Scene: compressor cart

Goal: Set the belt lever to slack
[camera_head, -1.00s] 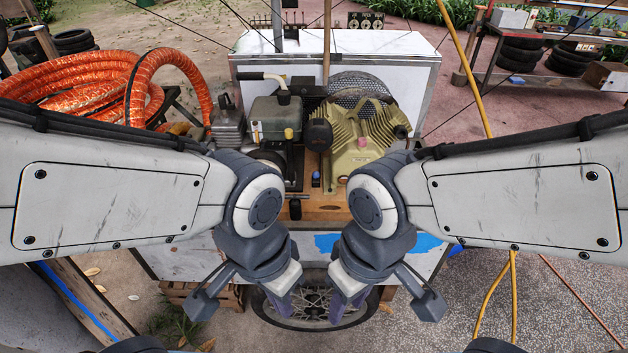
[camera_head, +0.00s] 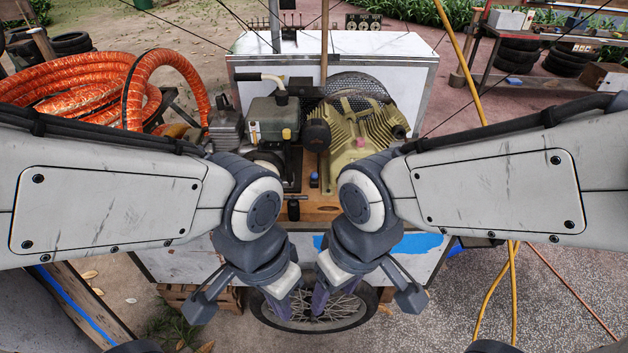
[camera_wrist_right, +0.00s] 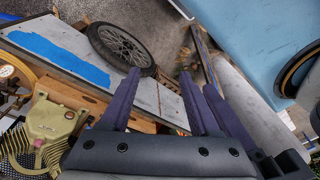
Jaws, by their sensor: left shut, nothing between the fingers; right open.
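The compressor cart (camera_head: 410,75) stands ahead of me, with a grey engine (camera_head: 272,117) and a finned olive compressor (camera_head: 350,140) on its wooden deck. A small black T-shaped handle (camera_head: 293,205) shows at the deck's front edge. A lever with a pale grip (camera_head: 262,77) is above the engine. I cannot tell which is the belt lever. My left gripper (camera_head: 282,312) is shut and empty, low before the cart. My right gripper (camera_head: 318,308) is open and empty just right of it; its spread purple fingers show in the right wrist view (camera_wrist_right: 165,80).
The cart's spoked wheel (camera_head: 340,308) is behind my grippers. An orange hose coil (camera_head: 70,85) lies at left. A yellow pole (camera_head: 466,60) and a shelf with tyres (camera_head: 520,58) are at right. My forearms flank the deck.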

